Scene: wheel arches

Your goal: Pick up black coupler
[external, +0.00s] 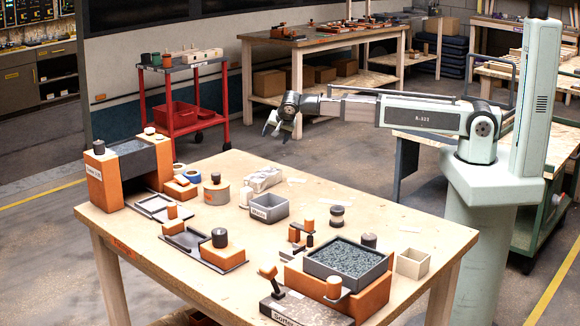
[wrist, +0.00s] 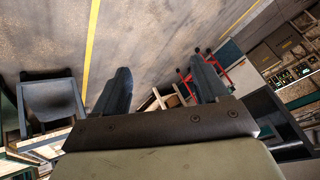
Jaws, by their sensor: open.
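My gripper (external: 276,134) is open and empty, held in the air past the far edge of the table, well away from the parts. In the wrist view its two fingers stand apart (wrist: 159,68) with floor behind them. Several dark round parts stand on the table, and I cannot tell which is the black coupler. Another dark cylinder (external: 369,240) stands behind the gravel-filled bin. A dark spool-shaped part (external: 336,216) stands near the table's middle right. None of these shows in the wrist view.
The wooden table (external: 240,285) carries an orange-sided arch (external: 105,180), a grey bin (external: 269,208), a gravel-filled bin (external: 346,258), a small beige box (external: 411,263) and a lever unit (external: 300,308). A red cart (external: 180,120) stands behind.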

